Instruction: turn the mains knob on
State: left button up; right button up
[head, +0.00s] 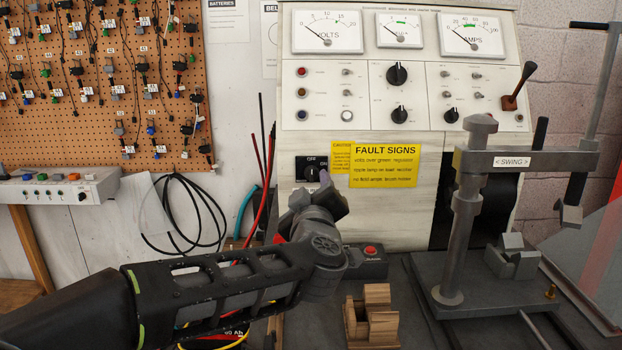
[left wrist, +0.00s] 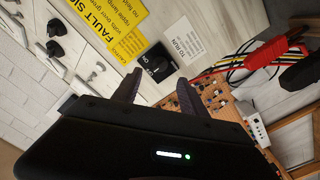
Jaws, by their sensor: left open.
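The mains knob (head: 311,173) is a black knob on a small dark plate marked OFF and ON, low on the pale test bench's front, left of the yellow FAULT SIGNS label. In the left wrist view the knob (left wrist: 161,66) sits just beyond my fingertips, roughly between them. My left gripper (head: 322,188) is in front of the plate and slightly below it, partly covering its lower edge. In the left wrist view the gripper (left wrist: 157,90) has its two fingers apart with nothing between them. I cannot tell which mark the knob points to. My right gripper is not in view.
The yellow FAULT SIGNS label (head: 384,165) is beside the plate. Red and blue cables (head: 268,165) hang at its left. Below are a red-button box (head: 367,262) and a wooden block stand (head: 371,318). A metal clamp stand (head: 466,215) stands at right.

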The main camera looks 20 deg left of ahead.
aim_at(311, 175)
pick_arm(q)
jog(key=x, duration=0.6)
jog(key=shift+w+a, duration=0.1)
jog(key=shift+w, duration=0.1)
grip_shut()
dwell(0.3)
